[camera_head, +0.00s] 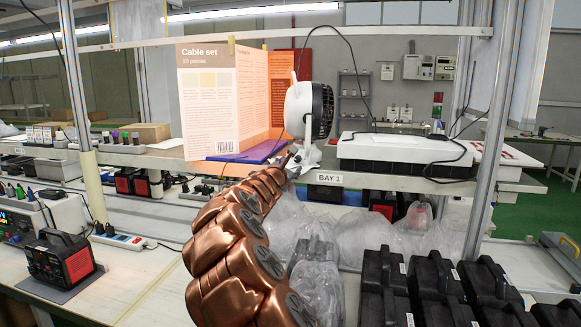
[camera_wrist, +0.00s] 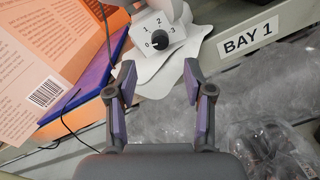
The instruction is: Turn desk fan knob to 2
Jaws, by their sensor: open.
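The desk fan (camera_head: 309,108) has a white body and dark grille and stands on the shelf in the head view. Its white base with the control face (camera_wrist: 172,48) is at the top of the wrist view. The black knob (camera_wrist: 160,40) sits among printed marks 0 to 3, and its pale pointer line seems to face the 0 side, at lower left. My gripper (camera_wrist: 159,72) is open and empty, with its two fingertips just below the knob in the picture and apart from it. In the head view my arm hides most of the gripper near the fan base.
A "BAY 1" label (camera_wrist: 248,38) marks the shelf edge. Clear plastic bags and black cases (camera_head: 432,275) lie below.

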